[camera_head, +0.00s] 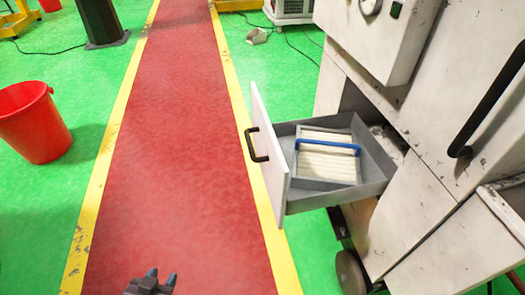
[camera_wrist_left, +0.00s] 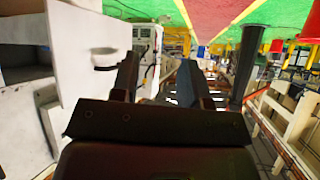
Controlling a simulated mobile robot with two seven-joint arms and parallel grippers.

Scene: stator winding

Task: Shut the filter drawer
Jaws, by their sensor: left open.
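The filter drawer (camera_head: 360,179) is a grey tray pulled well out of the white machine on the right. Its white front panel (camera_head: 268,166) stands upright at the left end and carries a black bar handle (camera_head: 256,144). A pleated cream filter (camera_head: 327,165) with a blue strap lies inside. My left gripper (camera_head: 162,275) shows at the bottom edge of the head view, over the red walkway, left of and apart from the drawer front. It is open and empty. In the left wrist view, the picture is upside down, and a white panel with a dark handle (camera_wrist_left: 104,68) shows left of the fingers. My right gripper is not seen.
The white machine (camera_head: 419,224) fills the right side, with a long black handle (camera_head: 489,104) on its door. A red bucket (camera_head: 35,122) stands on the green floor at left. The red walkway (camera_head: 180,130) in front of the drawer is clear.

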